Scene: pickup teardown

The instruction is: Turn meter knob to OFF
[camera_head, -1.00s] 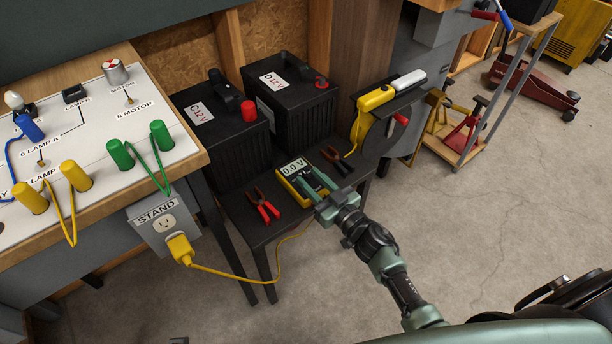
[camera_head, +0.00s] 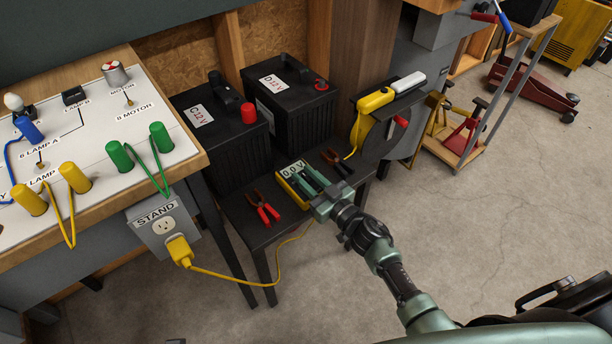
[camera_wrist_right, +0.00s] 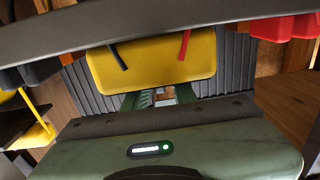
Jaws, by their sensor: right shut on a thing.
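The yellow meter (camera_head: 286,186) lies on the small dark table and its display reads 0.0 V. It also shows in the right wrist view as a yellow body (camera_wrist_right: 150,60) with a black and a red lead. My right gripper (camera_head: 312,182) is over the meter's face, shut on the meter knob. The fingers hide the knob, so its setting cannot be read. My left gripper is not in view.
Red-handled clips (camera_head: 264,210) lie left of the meter and black-handled clips (camera_head: 336,160) lie right of it. Batteries C (camera_head: 205,150) and D (camera_head: 300,120) stand behind. A yellow cord (camera_head: 225,276) hangs in front of the table (camera_head: 240,236).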

